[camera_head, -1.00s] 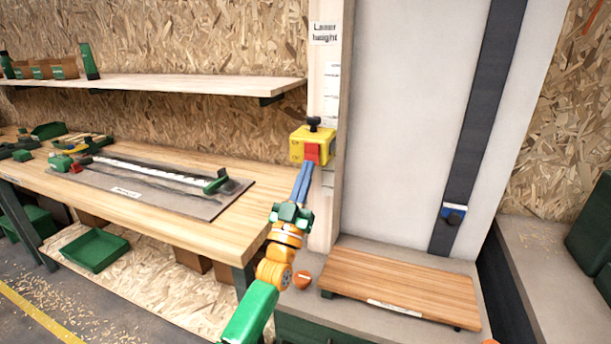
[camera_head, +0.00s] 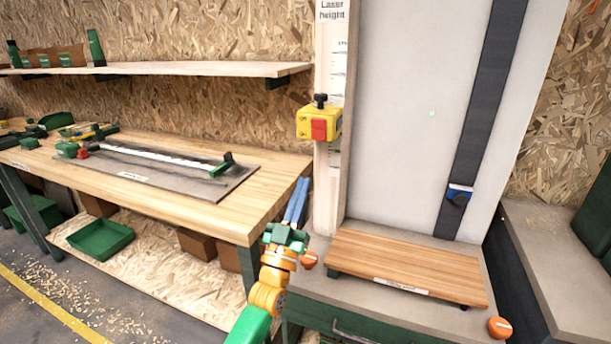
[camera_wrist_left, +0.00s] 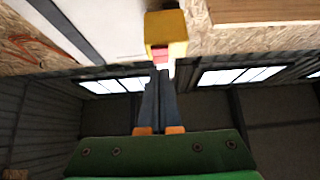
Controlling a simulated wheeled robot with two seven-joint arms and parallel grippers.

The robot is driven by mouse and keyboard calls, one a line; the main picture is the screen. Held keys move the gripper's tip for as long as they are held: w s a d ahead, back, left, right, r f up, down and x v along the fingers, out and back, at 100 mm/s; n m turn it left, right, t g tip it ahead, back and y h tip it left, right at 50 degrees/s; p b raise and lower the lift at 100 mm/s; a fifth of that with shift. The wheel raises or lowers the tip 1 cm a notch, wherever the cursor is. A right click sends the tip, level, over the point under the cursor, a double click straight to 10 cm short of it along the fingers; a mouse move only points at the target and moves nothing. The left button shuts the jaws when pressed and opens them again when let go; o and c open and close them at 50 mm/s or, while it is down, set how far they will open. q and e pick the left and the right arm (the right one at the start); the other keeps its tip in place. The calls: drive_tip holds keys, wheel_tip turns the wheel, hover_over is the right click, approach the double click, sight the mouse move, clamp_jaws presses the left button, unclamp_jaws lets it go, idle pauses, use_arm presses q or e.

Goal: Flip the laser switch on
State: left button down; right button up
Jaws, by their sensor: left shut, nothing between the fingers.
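The laser switch is a yellow box (camera_head: 304,122) with a red rocker (camera_head: 319,129) on its front and a black knob on top. It is mounted on the pale upright post labelled "Laser height". The yellow box also shows in the left wrist view (camera_wrist_left: 166,30), beyond the fingertips. My left gripper (camera_head: 302,182) is shut and empty, with its blue fingers pointing up, below the box and apart from it. A small pale green dot (camera_head: 432,113) shows on the white panel. My right gripper is out of view.
A wooden board (camera_head: 405,262) lies on the grey bench below the panel. A dark vertical strip carries a blue-and-black piece (camera_head: 458,195). Orange knobs (camera_head: 500,327) sit near the bench front. The wooden workbench (camera_head: 215,215) with tools stands at left, below a shelf.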

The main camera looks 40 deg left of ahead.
use_arm(q)
drive_tip(key=v, duration=0.3)
drive_tip(key=shift+s+d+b, duration=0.1)
drive_tip(key=shift+s+b, duration=0.05)
drive_tip(key=shift+b, duration=0.15)
drive_tip(key=shift+f, duration=0.1)
